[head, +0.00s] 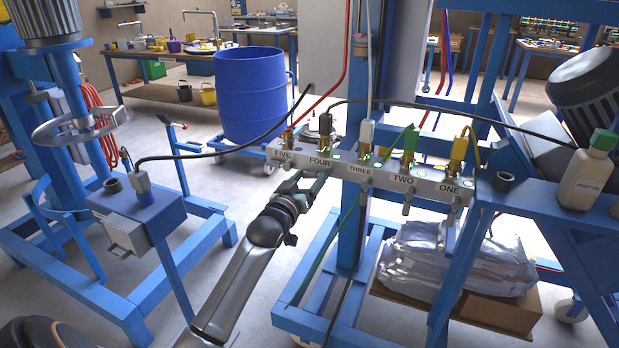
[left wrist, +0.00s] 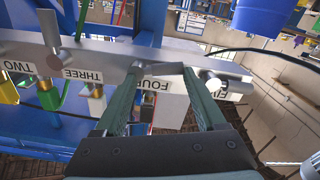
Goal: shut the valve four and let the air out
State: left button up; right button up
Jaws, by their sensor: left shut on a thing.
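The grey valve manifold (head: 385,178) runs across the middle of the head view, labelled FIVE to ONE from left to right. Station four has a dark hose fitting (head: 325,125) on top above the FOUR label (head: 320,162). My left gripper (head: 312,180) is at the front of the manifold just below that label. In the left wrist view, its two green-grey fingers (left wrist: 163,75) stand on either side of the FOUR label and close on the grey valve four handle (left wrist: 160,70). The fingers partly hide the handle, so its exact angle is unclear. My right gripper is not in view.
Valve three's lever (left wrist: 53,62) is left of my fingers in the wrist view; station five is right. A blue post (head: 352,230) stands behind the manifold. Black hoses (head: 230,150) cross above. A blue drum (head: 250,95) stands behind; wrapped sacks (head: 455,258) lie below right.

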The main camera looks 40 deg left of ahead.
pick_arm(q)
jog(key=shift+c, duration=1.3)
jog(key=shift+r+m+p, duration=0.4)
jog(key=shift+m+p, duration=0.4)
jog(key=shift+p, duration=0.2)
jog(key=shift+r+m+p, duration=0.1)
jog(key=shift+m+p, duration=0.25)
jog(key=shift+m, duration=0.35)
jog(key=o, duration=1.3)
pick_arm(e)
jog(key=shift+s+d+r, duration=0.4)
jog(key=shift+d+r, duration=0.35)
